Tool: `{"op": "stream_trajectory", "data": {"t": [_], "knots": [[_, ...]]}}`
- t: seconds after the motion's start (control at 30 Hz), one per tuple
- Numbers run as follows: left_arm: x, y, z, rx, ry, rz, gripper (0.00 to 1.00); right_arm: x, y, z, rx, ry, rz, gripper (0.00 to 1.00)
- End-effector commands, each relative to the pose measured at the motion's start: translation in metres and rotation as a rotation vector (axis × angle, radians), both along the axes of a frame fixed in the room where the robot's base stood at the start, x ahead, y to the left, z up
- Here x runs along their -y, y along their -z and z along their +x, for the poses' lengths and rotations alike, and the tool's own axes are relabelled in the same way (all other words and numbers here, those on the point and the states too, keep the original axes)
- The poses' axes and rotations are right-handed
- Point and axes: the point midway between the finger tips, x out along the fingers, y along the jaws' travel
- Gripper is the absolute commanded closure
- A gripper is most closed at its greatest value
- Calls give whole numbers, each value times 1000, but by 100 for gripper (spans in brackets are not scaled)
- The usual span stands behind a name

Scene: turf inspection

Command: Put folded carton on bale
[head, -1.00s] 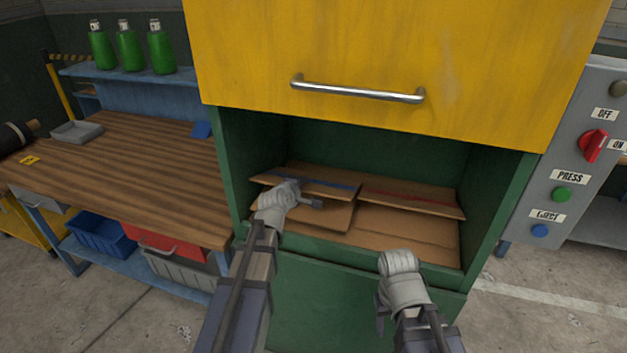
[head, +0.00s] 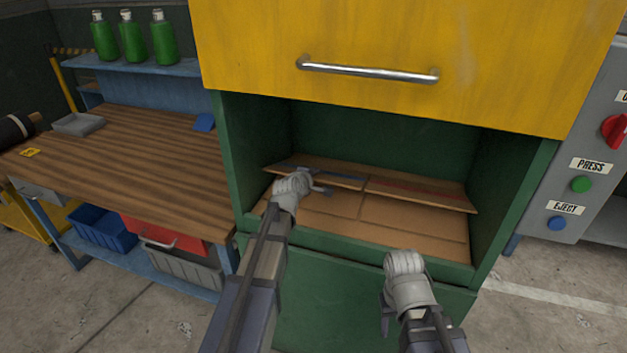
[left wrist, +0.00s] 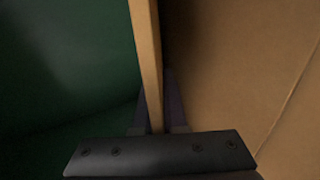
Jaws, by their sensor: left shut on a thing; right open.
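The folded carton (head: 338,180) is a flat brown sheet with a blue stripe, inside the green press chamber. My left gripper (head: 322,190) is shut on its near left edge. In the left wrist view the carton's edge (left wrist: 148,60) runs between the fingers. The bale (head: 415,233) is a brown cardboard mass at the chamber floor, below the carton; I cannot tell whether they touch. My right gripper (head: 388,308) is open and empty in front of the chamber's lower front.
The yellow press door (head: 400,35) with its metal handle hangs above the opening. Green chamber walls (head: 505,190) bound both sides. A control panel (head: 585,165) stands at right. A wooden workbench (head: 120,150) stands at left, with green bottles (head: 132,38) on its shelf.

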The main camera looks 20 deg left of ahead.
Motion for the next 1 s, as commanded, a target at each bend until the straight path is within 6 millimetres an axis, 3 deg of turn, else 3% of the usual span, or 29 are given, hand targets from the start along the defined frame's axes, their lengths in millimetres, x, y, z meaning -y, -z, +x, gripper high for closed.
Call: {"op": "stream_trajectory", "data": {"t": [0.3, 0.33, 0.6, 1.0], "knots": [[0, 2, 0, 1, 0, -1, 100, 0, 2, 0, 0, 0, 0, 50], [0, 2, 0, 0, 0, -1, 90, 0, 2, 0, 0, 0, 0, 50], [0, 1, 0, 0, 0, -1, 61, 0, 1, 0, 0, 0, 0, 50], [0, -4, -2, 0, 0, -1, 61, 0, -4, 0, 0, 0, 0, 50]]}}
